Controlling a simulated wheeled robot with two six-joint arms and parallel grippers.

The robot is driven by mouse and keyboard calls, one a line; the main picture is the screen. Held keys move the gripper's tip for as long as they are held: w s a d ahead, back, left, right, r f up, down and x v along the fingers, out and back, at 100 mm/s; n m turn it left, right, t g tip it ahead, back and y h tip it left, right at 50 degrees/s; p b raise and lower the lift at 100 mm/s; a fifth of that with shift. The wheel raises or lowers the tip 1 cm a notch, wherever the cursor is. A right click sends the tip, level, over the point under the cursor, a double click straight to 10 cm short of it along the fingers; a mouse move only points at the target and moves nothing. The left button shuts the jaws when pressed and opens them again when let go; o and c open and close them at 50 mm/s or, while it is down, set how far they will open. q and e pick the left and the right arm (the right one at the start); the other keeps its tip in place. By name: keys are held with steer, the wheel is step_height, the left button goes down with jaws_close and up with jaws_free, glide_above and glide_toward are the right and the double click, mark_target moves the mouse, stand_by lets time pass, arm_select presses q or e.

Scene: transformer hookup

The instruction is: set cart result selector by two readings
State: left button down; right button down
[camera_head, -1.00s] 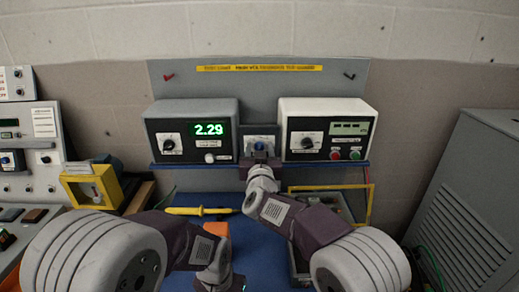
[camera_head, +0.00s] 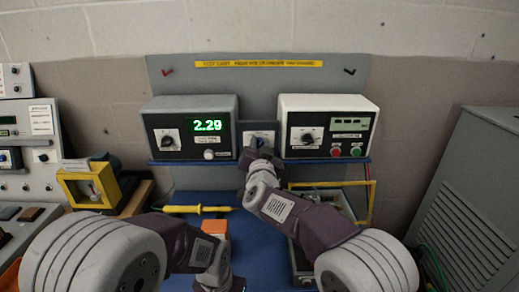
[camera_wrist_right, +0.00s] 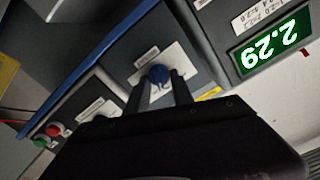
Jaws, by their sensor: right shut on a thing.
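The cart result selector is a small grey plate (camera_head: 258,129) with a blue knob (camera_wrist_right: 158,73), set between two instruments. My right gripper (camera_wrist_right: 161,88) has its two fingers on either side of the blue knob, closed on it. In the head view the right gripper (camera_head: 260,157) covers most of the knob. The dark grey meter (camera_head: 190,104) at left reads 2.29 in green; the digits also show in the wrist view (camera_wrist_right: 276,48). The white meter (camera_head: 327,103) at right has a small display too faint to read. My left gripper (camera_head: 219,283) is low at the bottom edge, its fingertips hidden.
A yellow probe (camera_head: 197,209) and an orange block (camera_head: 214,228) lie on the blue cart top (camera_head: 262,255). A yellow frame (camera_head: 370,203) stands at right. A control panel (camera_head: 36,150) is at far left, a grey cabinet (camera_head: 465,190) at far right.

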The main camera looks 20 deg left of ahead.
steer(key=shift+d+f+m+b, duration=0.15)
steer(key=shift+m+b, duration=0.75)
steer(key=shift+m, duration=1.2)
steer(key=c, duration=1.1)
jaws_free()
steer(key=shift+s, duration=0.25)
steer(key=b+v, duration=0.2)
steer(key=v, duration=0.6)
steer(key=shift+s+d, duration=0.1)
steer(key=shift+s, duration=0.15)
